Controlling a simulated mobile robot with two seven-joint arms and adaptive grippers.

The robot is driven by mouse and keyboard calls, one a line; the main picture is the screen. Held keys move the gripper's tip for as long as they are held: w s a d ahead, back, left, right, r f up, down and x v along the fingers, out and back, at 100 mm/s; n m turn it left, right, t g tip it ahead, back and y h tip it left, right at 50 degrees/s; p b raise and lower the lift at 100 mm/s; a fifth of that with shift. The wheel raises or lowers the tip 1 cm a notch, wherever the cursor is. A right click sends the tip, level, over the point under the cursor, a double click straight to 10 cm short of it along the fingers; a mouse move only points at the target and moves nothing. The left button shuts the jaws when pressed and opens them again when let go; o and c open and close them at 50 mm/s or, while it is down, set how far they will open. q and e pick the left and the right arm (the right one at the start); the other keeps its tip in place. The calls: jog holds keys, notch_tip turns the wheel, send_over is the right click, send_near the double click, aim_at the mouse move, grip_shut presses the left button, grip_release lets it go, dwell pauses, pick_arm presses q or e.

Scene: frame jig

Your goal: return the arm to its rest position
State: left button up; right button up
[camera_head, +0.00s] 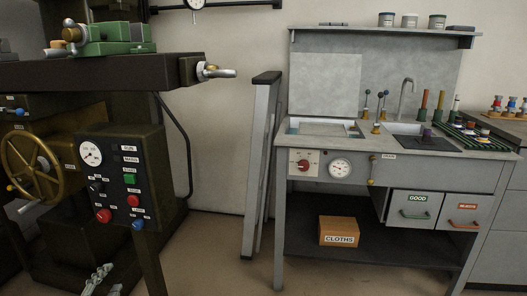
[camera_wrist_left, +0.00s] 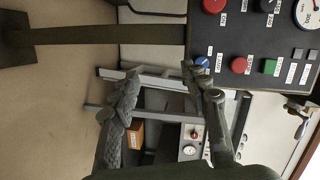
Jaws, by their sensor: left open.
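My left gripper (camera_head: 98,278) shows at the bottom left of the head view, low in front of the dark machine. Only its grey fingers show there, and the arm behind it is out of the picture. In the left wrist view its two fingers (camera_wrist_left: 160,72) stand apart with nothing between them. My right gripper is in neither view.
The machine's control panel (camera_head: 119,178), with a blue knob (camera_head: 138,224), is just above the left gripper. A brass handwheel (camera_head: 32,166) is at left. A cloths box (camera_head: 339,231) sits beneath. Floor between is clear.

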pick_arm(q)
jog(key=s+d+f+n+g+p, duration=0.1)
jog(key=s+d+f+n+g, duration=0.7)
jog(key=s+f, duration=0.4)
jog(key=shift+s+n+y+p, duration=0.3)
jog(key=shift+n+y, duration=0.1)
jog(key=shift+n, duration=0.2)
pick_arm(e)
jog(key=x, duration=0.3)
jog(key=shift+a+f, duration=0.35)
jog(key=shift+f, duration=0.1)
pick_arm(q)
jog(key=s+d+f+n+g, duration=0.1)
jog(key=s+d, duration=0.2)
jog(key=s+d+f+n+g+h, duration=0.1)
jog(key=s+d+g, duration=0.1)
jog(key=s+d, duration=0.1)
jog(key=s+d+f+n+g+h, duration=0.1)
jog(key=s+d+g, duration=0.1)
jog(key=s, duration=0.2)
jog(key=shift+s+d+f+p, duration=0.3)
jog(key=shift+d+f, duration=0.1)
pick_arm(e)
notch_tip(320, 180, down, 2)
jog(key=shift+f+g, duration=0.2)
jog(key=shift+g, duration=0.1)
